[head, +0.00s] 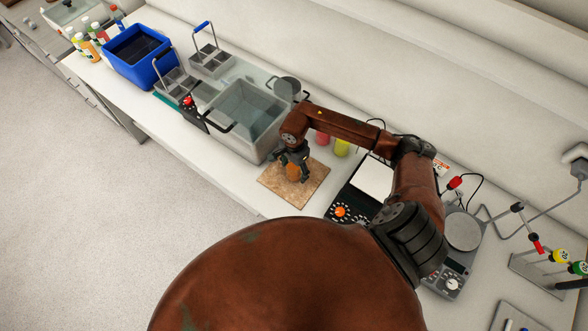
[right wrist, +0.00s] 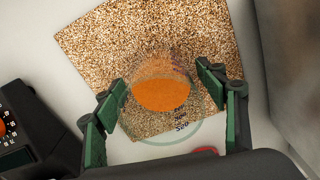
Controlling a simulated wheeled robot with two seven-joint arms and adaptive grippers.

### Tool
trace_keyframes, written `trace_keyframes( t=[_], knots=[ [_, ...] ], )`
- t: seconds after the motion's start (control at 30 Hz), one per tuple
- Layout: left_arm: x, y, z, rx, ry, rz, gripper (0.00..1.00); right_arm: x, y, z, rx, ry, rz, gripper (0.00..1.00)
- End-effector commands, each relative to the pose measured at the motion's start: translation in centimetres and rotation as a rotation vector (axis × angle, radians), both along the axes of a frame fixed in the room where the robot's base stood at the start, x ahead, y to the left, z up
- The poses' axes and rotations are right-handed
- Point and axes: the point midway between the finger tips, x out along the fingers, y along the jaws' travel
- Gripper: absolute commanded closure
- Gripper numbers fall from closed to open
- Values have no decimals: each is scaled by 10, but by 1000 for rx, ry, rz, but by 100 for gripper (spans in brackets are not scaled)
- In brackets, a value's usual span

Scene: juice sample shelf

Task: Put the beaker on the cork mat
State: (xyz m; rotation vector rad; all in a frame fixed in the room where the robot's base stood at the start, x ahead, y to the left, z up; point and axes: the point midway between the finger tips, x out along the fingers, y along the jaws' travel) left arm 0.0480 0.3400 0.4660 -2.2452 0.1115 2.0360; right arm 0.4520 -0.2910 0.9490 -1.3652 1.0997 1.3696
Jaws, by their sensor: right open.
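The beaker (right wrist: 160,95) is clear glass with orange liquid. It appears to stand upright on the speckled brown cork mat (right wrist: 150,35), near the mat's lower part in the right wrist view. In the head view the beaker (head: 292,172) shows as an orange patch over the mat (head: 280,193), partly hidden by my right gripper (head: 296,163). The right gripper also shows in the wrist view (right wrist: 163,92), its two green-and-black fingers spread on either side of the beaker. My left gripper is out of view.
A steel water bath (head: 246,108) stands left of the mat. Red (head: 323,138) and yellow (head: 342,147) containers are behind. A blue crate (head: 138,50) stands farther left.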

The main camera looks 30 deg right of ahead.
Motion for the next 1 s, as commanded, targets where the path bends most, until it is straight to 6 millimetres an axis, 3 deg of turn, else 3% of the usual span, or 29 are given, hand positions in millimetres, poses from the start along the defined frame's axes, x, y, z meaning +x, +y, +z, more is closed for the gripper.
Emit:
trace_keyframes(
  t=[0.5,0.7,1.0],
  knots=[
    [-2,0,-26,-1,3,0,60,2,-1,99,-2,-7,1,34],
    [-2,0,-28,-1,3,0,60,1,-1,115,-1,-3,1,34],
    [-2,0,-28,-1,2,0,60,1,0,117,-1,-2,1,34]
  ],
)
